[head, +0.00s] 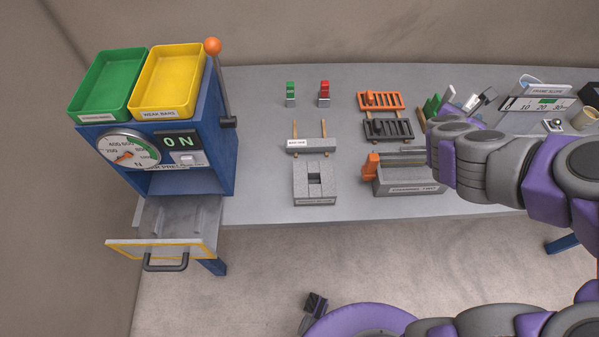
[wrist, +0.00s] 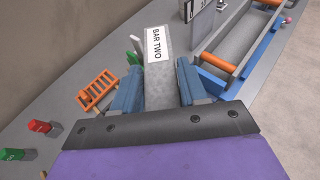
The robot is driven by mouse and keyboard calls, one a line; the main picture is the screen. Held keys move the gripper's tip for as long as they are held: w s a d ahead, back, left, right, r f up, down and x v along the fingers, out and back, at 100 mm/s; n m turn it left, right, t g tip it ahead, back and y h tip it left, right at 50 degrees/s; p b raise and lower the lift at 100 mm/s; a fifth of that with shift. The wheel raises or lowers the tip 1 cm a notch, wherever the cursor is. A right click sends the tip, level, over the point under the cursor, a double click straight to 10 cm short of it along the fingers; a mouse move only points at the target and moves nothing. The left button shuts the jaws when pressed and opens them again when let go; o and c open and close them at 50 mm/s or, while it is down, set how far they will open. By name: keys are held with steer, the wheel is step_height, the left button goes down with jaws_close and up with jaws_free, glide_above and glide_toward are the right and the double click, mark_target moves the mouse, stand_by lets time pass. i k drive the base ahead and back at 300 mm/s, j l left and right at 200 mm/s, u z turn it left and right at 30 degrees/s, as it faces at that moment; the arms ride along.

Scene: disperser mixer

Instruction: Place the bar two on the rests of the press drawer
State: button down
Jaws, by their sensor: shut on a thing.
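Bar two (wrist: 158,66), a grey block with a white BAR TWO label, is between the blue fingers of my gripper (wrist: 157,87) in the wrist view. The gripper is shut on it. In the head view my arm hides the gripper and most or all of the bar, at the right of the bench. The press (head: 221,150), a blue cabinet, stands at the left end. Its drawer (head: 150,250) is pulled out at the front, with a dark handle. Low grey rests (head: 178,221) show inside it, with no bar on them. The gripper is far to the right of the drawer.
Green (head: 107,82) and yellow (head: 170,78) trays top the press, beside an orange-knobbed lever (head: 220,85). A labelled bar (head: 311,145) lies on wooden strips mid-bench. A grey block (head: 314,185), orange rack (head: 381,101) and dark rack (head: 389,130) stand on the bench.

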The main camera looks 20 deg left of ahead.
mark_target(182, 216)
steer(key=k+j+z, duration=0.15)
steer(key=z, duration=0.25)
steer(key=k+z, duration=0.35)
steer(key=k+j+z, duration=0.1)
steer(key=z, duration=0.3)
steer(key=k+u, duration=0.15)
steer(key=k, duration=0.15)
steer(key=k+j+u, duration=0.2)
steer(key=k+u, duration=0.15)
steer(key=u, duration=0.25)
steer(key=k+j+u, duration=0.15)
steer(key=u, duration=0.25)
steer(key=k+j+u, duration=0.15)
steer(key=u, duration=0.2)
steer(key=k+j+u, duration=0.1)
steer(key=j+u, duration=0.15)
steer(key=u, duration=0.15)
steer(key=k+j+u, duration=0.1)
steer(key=j+u, duration=0.5)
steer(key=i, duration=0.45)
